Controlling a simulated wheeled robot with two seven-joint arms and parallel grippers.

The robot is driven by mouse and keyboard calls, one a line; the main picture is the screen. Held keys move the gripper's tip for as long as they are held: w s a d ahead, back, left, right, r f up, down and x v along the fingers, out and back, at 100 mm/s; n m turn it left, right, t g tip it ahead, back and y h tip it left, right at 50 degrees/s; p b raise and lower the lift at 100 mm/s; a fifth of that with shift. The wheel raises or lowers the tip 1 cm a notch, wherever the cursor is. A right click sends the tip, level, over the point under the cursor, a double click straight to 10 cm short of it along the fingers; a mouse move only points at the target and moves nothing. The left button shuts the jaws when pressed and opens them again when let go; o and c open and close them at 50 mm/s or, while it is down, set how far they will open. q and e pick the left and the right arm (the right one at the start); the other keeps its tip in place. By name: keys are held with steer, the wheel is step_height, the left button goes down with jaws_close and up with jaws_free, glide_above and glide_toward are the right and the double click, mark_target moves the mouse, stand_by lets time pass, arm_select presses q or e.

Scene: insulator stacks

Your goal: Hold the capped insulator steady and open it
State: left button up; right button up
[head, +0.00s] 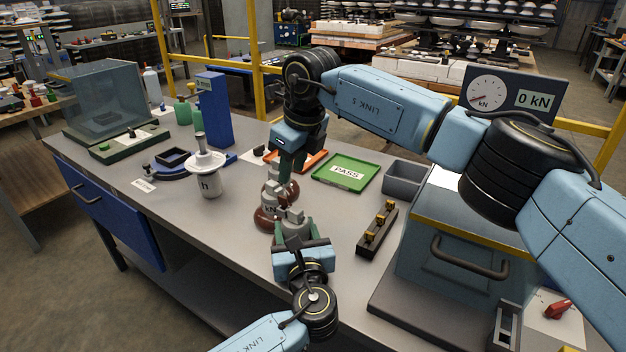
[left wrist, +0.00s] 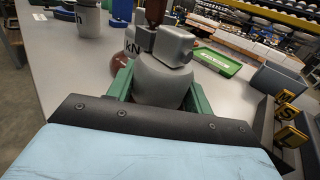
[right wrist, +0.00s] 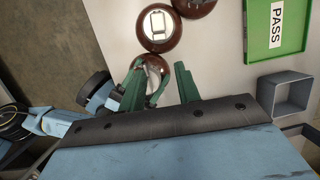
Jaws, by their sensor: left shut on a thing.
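A brown insulator (head: 267,220) with grey metal fittings and a "kN" label stands at mid-table in the head view. My left gripper (head: 291,236) is shut on its grey cap; the left wrist view shows the cap (left wrist: 163,82) between the green fingers. A second brown disc (head: 270,192) shows just behind. My right gripper (head: 287,165) points down from above, close behind the left one. In the right wrist view its green fingers (right wrist: 161,85) are apart, with a brown disc (right wrist: 154,70) partly visible between them. Contact there cannot be told.
A green PASS tray (head: 330,178), a grey bin (head: 403,190) and a dark block with brass letters (head: 372,240) lie to the right. A white insulator marked "h" (head: 209,184) stands left. A large blue-grey box (head: 455,265) fills the right side. The front-left tabletop is clear.

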steer(key=d+t+y, duration=0.1)
steer(key=t+y, duration=0.2)
steer(key=y, duration=0.2)
glide_toward(284, 196)
steer(key=x, duration=1.2)
steer(key=shift+a+f, duration=0.1)
steer(key=shift+c, duration=0.3)
jaws_close()
steer(key=shift+r, duration=0.3)
steer(key=shift+r, duration=0.9)
